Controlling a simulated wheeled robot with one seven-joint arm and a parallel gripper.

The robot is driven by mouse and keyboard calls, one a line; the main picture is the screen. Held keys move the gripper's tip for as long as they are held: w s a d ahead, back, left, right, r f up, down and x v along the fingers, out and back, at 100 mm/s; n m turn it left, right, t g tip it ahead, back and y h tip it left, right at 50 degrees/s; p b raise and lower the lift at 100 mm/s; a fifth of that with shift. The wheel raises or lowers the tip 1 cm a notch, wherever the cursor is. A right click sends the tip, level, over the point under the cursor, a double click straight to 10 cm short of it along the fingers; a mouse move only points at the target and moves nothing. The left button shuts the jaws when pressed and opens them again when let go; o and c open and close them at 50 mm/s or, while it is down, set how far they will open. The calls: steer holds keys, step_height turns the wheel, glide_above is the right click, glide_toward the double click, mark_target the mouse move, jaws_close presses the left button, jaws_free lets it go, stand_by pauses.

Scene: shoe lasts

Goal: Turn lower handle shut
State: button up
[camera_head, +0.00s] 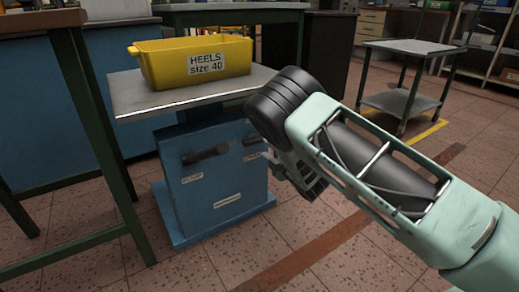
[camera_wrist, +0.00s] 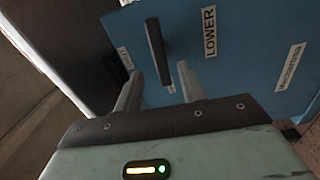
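A dark bar handle (camera_wrist: 155,48) sits on a blue panel (camera_wrist: 235,25) in the wrist view. It is beside a white label (camera_wrist: 210,32) reading LOWER. My gripper (camera_wrist: 159,67) is open, with one finger on each side of the handle's near end in the picture. I cannot tell whether the fingertips reach past the handle in depth; no contact shows. In the head view a black horizontal handle (camera_head: 205,153) shows on the front of the blue pedestal (camera_head: 225,185), above a white label. My arm is at the pedestal's right and hides part of it.
A yellow bin (camera_head: 195,60) labelled HEELS size 40 stands on the pedestal's grey top (camera_head: 135,95). A dark green table frame (camera_head: 95,120) stands at the left. A low cart (camera_head: 400,100) stands at the back right. Open floor (camera_head: 240,255) lies in front.

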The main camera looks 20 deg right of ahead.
mark_target(259, 142)
steer(key=b+x, duration=0.2)
steer(key=x, duration=0.4)
steer(key=shift+d, duration=0.1)
steer(key=shift+c, duration=0.3)
jaws_close()
